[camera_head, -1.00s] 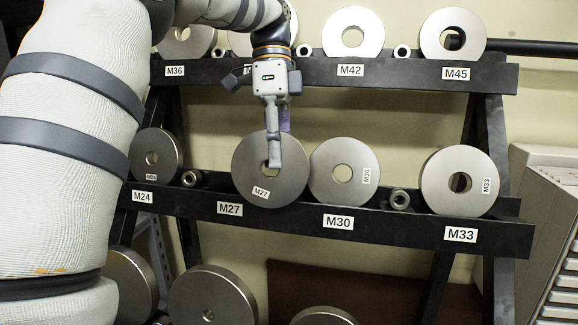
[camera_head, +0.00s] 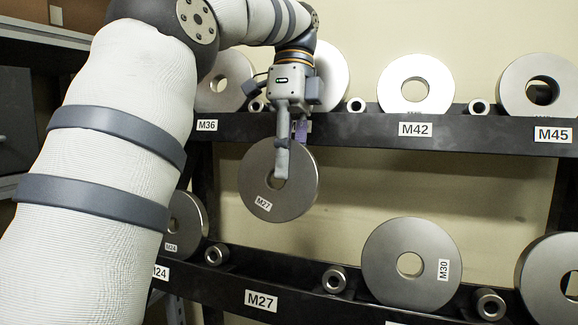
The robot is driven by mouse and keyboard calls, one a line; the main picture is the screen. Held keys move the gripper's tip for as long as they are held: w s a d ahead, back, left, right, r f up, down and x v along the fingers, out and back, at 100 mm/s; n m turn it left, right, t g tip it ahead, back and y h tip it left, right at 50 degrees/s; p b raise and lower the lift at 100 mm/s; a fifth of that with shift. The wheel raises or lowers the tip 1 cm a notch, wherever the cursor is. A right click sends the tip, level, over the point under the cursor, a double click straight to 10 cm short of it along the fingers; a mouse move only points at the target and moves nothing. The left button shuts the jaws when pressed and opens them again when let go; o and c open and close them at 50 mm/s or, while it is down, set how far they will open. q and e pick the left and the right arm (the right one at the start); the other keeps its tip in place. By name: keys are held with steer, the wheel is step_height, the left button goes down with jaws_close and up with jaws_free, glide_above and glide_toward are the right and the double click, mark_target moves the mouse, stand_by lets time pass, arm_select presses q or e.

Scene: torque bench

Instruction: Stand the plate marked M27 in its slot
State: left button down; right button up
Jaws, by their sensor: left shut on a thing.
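The plate marked M27 (camera_head: 299,190) is a grey steel disc with a centre hole and a white label. My left gripper (camera_head: 282,165) is shut on it near the hole, one finger in front of its face. The plate hangs upright in the air, clear of the lower shelf. Below it is the shelf label M27 (camera_head: 261,300), with a bare stretch of shelf above that label, between two small steel collars. My right gripper is not in view.
On the lower shelf (camera_head: 235,278), the M24 plate (camera_head: 186,222) stands left and the M30 plate (camera_head: 392,248) right. Small collars (camera_head: 217,254) (camera_head: 335,279) sit between slots. The upper shelf (camera_head: 350,130) bears several plates, including one above the M42 label (camera_head: 415,92).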

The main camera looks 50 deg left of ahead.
mark_target(282, 221)
arm_select(q)
steer(key=shift+r, duration=0.15)
steer(key=shift+x, duration=4.65)
steer(key=shift+w+a+f, duration=0.2)
steer(key=shift+f, duration=0.2)
steer(key=c, duration=1.4)
jaws_free()
steer(key=shift+c, duration=0.2)
steer(key=shift+f, duration=0.1)
steer(key=v, duration=0.7)
steer(key=shift+r, duration=0.25)
